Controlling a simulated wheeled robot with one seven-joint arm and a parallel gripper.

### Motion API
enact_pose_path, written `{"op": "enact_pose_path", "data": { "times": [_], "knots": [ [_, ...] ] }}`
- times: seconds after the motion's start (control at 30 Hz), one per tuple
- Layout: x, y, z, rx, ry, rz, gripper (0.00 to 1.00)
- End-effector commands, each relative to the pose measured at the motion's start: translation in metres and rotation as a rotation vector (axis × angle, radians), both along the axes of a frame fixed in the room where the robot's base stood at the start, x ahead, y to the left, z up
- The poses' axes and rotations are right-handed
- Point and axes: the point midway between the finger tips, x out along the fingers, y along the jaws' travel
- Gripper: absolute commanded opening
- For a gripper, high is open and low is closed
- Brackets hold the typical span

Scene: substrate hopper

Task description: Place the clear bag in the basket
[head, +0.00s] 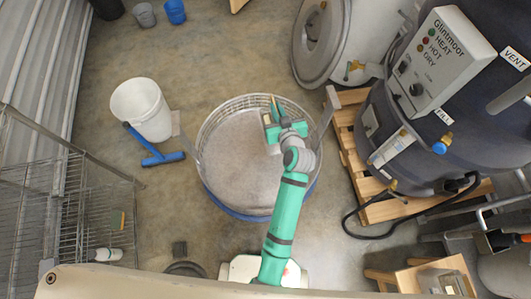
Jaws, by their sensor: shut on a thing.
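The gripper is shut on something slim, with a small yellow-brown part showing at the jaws. I take it for the clear bag, but its see-through outline cannot be made out against the grey basket floor. Whether it touches the basket cannot be told. My arm covers the basket's near right side.
A white bucket (140,108) and a blue squeegee (163,158) are left of the basket. A wire rack (95,205) stands at the far left. A dark tank with a control box (440,62) stands on a wooden pallet (345,130) at right. A round lid (320,40) leans behind.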

Motion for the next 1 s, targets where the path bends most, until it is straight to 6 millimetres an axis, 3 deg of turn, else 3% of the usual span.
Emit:
{"op": "enact_pose_path", "data": {
  "times": [0.17, 0.37, 0.6, 0.8, 1.0],
  "knots": [
    [-0.014, 0.011, -0.02, 0.003, 0.0, 0.074, 0.0],
    [-0.043, 0.034, -0.055, 0.006, 0.0, 0.229, 0.0],
    [-0.1, 0.075, -0.091, 0.006, -0.001, 0.504, 0.0],
    [-0.137, 0.098, -0.102, 0.003, -0.004, 0.669, 0.0],
    [-0.151, 0.106, -0.106, 0.002, -0.004, 0.736, 0.0]
  ]
}}
